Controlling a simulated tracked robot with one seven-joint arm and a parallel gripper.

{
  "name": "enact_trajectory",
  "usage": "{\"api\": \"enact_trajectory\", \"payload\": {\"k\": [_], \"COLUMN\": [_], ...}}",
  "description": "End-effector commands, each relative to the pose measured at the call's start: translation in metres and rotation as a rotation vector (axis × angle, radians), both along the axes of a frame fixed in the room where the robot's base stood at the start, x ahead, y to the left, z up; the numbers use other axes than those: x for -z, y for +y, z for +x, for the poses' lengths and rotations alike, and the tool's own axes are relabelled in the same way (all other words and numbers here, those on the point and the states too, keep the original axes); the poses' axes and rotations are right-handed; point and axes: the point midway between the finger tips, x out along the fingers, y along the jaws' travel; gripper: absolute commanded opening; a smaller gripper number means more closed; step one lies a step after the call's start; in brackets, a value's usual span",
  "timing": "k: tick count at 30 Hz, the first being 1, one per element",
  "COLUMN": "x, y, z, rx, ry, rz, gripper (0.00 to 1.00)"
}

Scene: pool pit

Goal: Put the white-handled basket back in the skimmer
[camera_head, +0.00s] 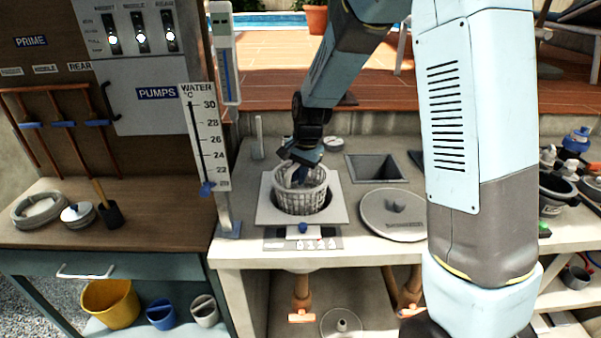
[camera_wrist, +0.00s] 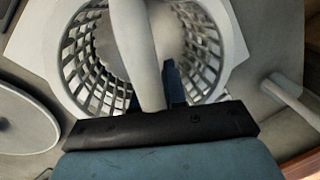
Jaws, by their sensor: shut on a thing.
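The light grey slatted basket (camera_head: 300,195) sits upright in the opening of a pale square skimmer plate (camera_head: 340,212), with its upper part above the plate. Its white handle (camera_wrist: 138,50) runs down the middle of the wrist view to my gripper (camera_head: 300,160). My gripper is shut on the handle, directly above the basket; the fingertips are largely hidden. The basket's slatted wall (camera_wrist: 85,65) shows on both sides of the handle in the wrist view. How deep the basket sits below the plate is hidden.
A round grey lid (camera_head: 395,213) lies right of the skimmer, with an open square well (camera_head: 376,168) behind it. A thermometer board (camera_head: 205,135) on a post stands at left. A round gauge (camera_head: 333,143) is behind the basket.

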Motion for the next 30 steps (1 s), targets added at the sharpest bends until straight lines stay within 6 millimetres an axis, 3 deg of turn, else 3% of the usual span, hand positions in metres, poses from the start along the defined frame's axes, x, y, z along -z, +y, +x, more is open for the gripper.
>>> {"api": "enact_trajectory", "payload": {"k": [30], "x": [0.033], "y": [0.0], "z": [0.0], "rx": [0.001], "ry": [0.0], "rz": [0.0], "gripper": [0.0]}}
